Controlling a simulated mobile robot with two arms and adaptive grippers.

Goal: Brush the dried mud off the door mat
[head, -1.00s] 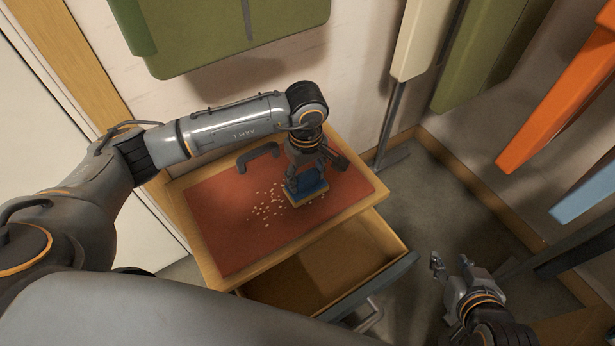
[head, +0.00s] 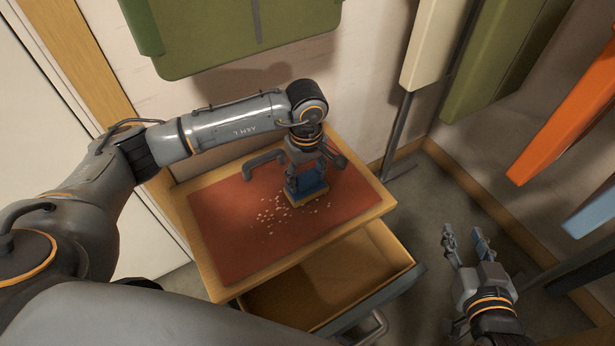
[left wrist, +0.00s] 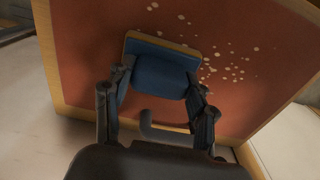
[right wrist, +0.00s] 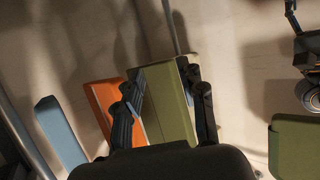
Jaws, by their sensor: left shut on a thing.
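The red door mat (head: 225,225) lies on top of a wooden drawer unit. Pale specks of dried mud (head: 272,214) are scattered over its middle, left of and in front of the brush; they also show in the left wrist view (left wrist: 235,70). My left gripper (head: 307,178) is shut on a blue brush (head: 311,187) with a tan lower edge. The brush is low over the mat's right half; I cannot tell if it touches. The left wrist view shows the brush (left wrist: 160,68) between both fingers. My right gripper (head: 463,238) is open and empty, right of the unit.
The drawer (head: 330,285) is pulled out at the front and looks empty. A grey handle (head: 262,160) stands near the mat's back edge. Green (head: 230,35), cream (head: 435,45) and orange (head: 560,120) panels are at the walls. Some floor (head: 440,190) is clear at right.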

